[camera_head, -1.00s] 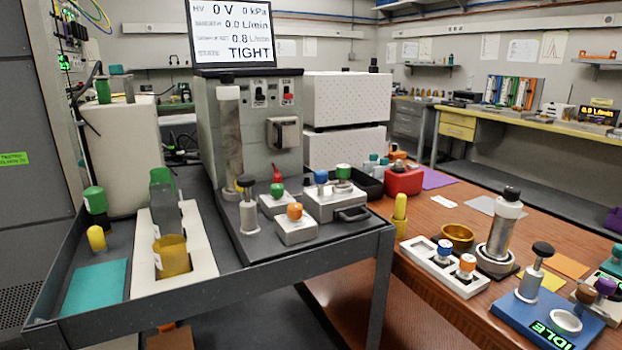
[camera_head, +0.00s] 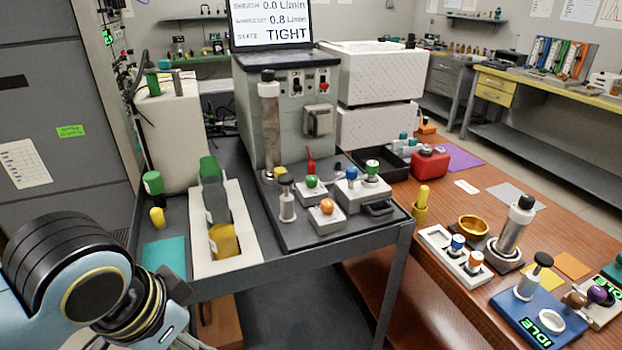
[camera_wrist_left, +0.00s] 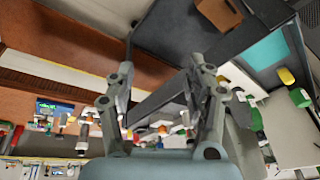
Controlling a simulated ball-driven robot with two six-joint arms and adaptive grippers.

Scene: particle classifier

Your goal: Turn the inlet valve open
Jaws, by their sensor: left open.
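The classifier unit (camera_head: 285,115) is a grey box on a dark cart, and its screen (camera_head: 272,22) reads TIGHT. On its base are small grey blocks with a green knob (camera_head: 312,181), an orange knob (camera_head: 327,206), a blue knob (camera_head: 351,173) and a second green knob (camera_head: 372,167). A red lever (camera_head: 311,158) stands behind the first green knob. No label shows which one is the inlet valve. My left gripper (camera_wrist_left: 160,78) is open and empty in the left wrist view, over the cart side. In the head view only my left arm shows, low at left, apart from the knobs. My right gripper is out of view.
A white rack (camera_head: 243,240) with grey and yellow containers lies on the cart, left of the base. A teal mat (camera_head: 165,255) is beside it. The wooden table (camera_head: 420,285) at right carries a white tray, brass cup and blue IDLE device.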

